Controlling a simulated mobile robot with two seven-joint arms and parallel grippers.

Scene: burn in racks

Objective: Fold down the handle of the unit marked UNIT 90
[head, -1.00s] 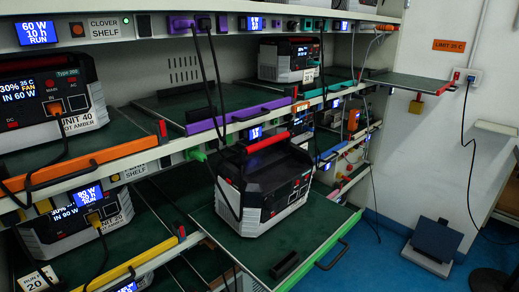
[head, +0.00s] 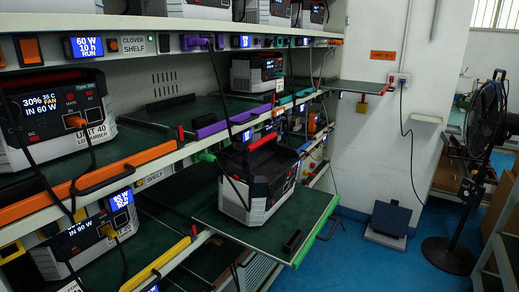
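No label reading UNIT 90 is legible. A black and grey power unit (head: 258,188) stands on a pulled-out green tray (head: 216,214) at the middle of the lower shelf. Its red handle (head: 264,142) shows above its top and looks raised. A cable runs down across the unit's left side. Its face markings are too small to read. At left, a unit labelled UNIT 40 (head: 60,140) stands on the upper shelf with an orange plug in it. Neither of my grippers is in view.
A lower-left unit (head: 85,235) has a screen reading IN 90 W. Another unit (head: 256,73) stands farther back. A second tray (head: 355,86) sticks out near the wall. A black fan (head: 485,125) stands at right.

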